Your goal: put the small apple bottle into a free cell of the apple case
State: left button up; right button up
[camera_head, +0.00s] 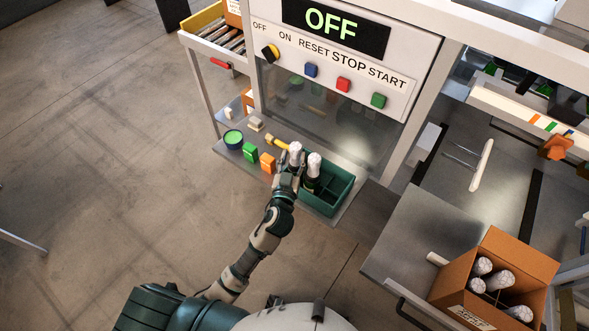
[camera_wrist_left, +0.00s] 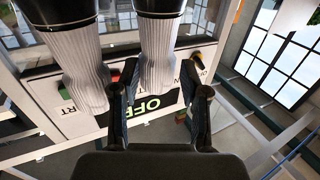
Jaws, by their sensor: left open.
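In the head view, two dark bottles with white foil tops stand close together at the green crate, the left bottle (camera_head: 295,149) and the right bottle (camera_head: 313,165). I cannot tell which is the small apple one. My left gripper (camera_head: 289,168) is open at the left bottle, partly hiding it. In the left wrist view, the open fingers (camera_wrist_left: 160,105) have one pale ribbed foil neck (camera_wrist_left: 158,55) at the gap between them. Another foil neck (camera_wrist_left: 80,65) is left of them. A cardboard case (camera_head: 508,245) at lower right holds several foil-topped bottles; its print is unreadable. My right gripper is not in view.
The green crate (camera_head: 336,203) sits on a shelf below the machine panel (camera_head: 335,60), which reads OFF. A green block (camera_head: 250,152), an orange block (camera_head: 268,163) and a round green tub (camera_head: 233,139) stand left.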

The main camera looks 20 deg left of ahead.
pick_arm(q)
jog(key=shift+w+a, duration=0.1)
jog(key=shift+w, duration=1.15)
jog(key=shift+w+d, duration=0.2)
jog(key=shift+s+d, duration=0.1)
jog(key=c, duration=0.7)
grip_shut()
jog(key=shift+a+r, duration=0.1)
jog(key=shift+a, duration=0.1)
